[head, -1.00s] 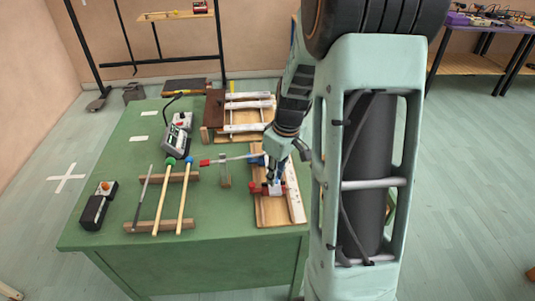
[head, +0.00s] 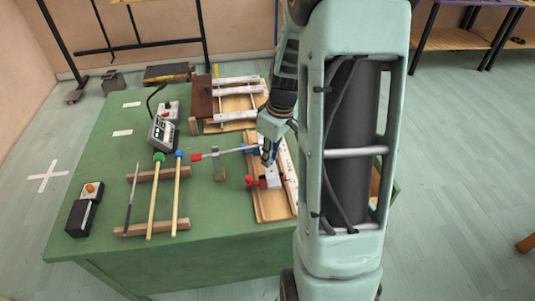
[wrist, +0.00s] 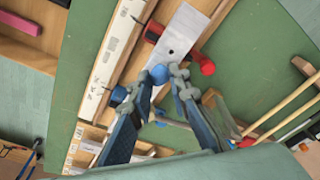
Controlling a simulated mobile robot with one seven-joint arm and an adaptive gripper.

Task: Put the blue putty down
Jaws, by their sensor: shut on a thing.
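My gripper (wrist: 166,73) is shut on a small ball of blue putty (wrist: 160,74), which shows between the fingertips in the wrist view. The fingertips are over the near end of a pale metal bar (wrist: 181,34) with a small dark hole. I cannot tell whether the putty touches the bar. In the head view my gripper (head: 267,161) points down over the wooden frame at the table's right edge, and the putty is too small to make out there.
A red clamp (head: 258,182) sits beside the bar, and a blue clamp (head: 250,149) lies behind it. Mallets (head: 178,190) on wooden rails, a grey meter (head: 162,133) and a black box (head: 82,217) stand to the left. Green table (head: 105,175) is bare between them.

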